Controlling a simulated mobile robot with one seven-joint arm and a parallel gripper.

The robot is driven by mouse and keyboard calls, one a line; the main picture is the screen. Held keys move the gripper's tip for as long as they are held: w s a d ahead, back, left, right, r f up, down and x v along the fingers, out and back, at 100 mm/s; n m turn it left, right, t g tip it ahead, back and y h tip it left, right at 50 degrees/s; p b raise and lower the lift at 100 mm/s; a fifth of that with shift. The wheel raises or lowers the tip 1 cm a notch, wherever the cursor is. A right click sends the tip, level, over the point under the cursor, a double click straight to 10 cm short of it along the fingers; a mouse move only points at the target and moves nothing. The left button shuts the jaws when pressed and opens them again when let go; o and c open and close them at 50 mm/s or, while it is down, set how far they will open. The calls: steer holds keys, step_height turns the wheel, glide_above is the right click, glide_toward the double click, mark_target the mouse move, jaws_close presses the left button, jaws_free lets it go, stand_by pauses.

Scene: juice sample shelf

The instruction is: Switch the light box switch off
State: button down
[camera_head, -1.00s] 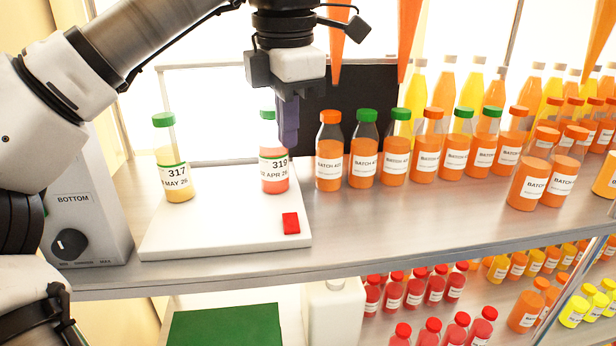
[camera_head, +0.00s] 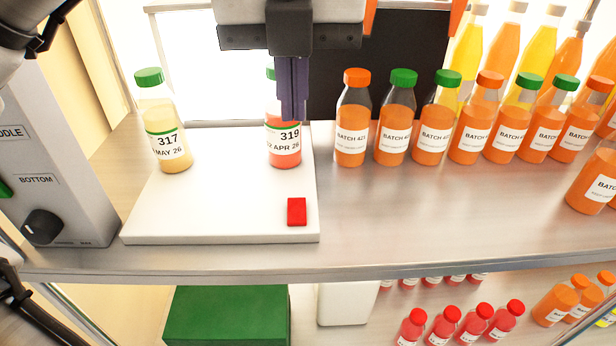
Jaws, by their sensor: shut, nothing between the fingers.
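The light box is a white base (camera_head: 215,205) with a bright upright panel (camera_head: 190,70) behind it, standing on the metal shelf. Its red switch (camera_head: 297,212) sits at the front right corner of the base. My gripper (camera_head: 291,118) is shut and empty, fingers pointing down. It is in front of bottle 319 (camera_head: 284,150), hiding part of its cap and neck, and appears above and behind the switch, apart from it. Bottle 317 (camera_head: 165,130), pale yellow with a green cap, stands upright on the back left of the base. Bottle 319 holds red-orange juice.
A row of orange batch bottles (camera_head: 352,120) stands right of the base, with a dark panel (camera_head: 390,65) behind it. A grey control box (camera_head: 55,160) with a black knob is at the left. The shelf front (camera_head: 400,230) is clear; red bottles (camera_head: 410,326) and a green box (camera_head: 225,318) are below.

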mark_target(296, 203)
steer(key=shift+s, duration=0.1)
steer(key=f, duration=0.4)
steer(key=w+f, duration=0.1)
steer(key=f, duration=0.4)
steer(key=w+f+b, duration=0.1)
steer(key=f, duration=0.3)
steer(key=shift+f, duration=0.45)
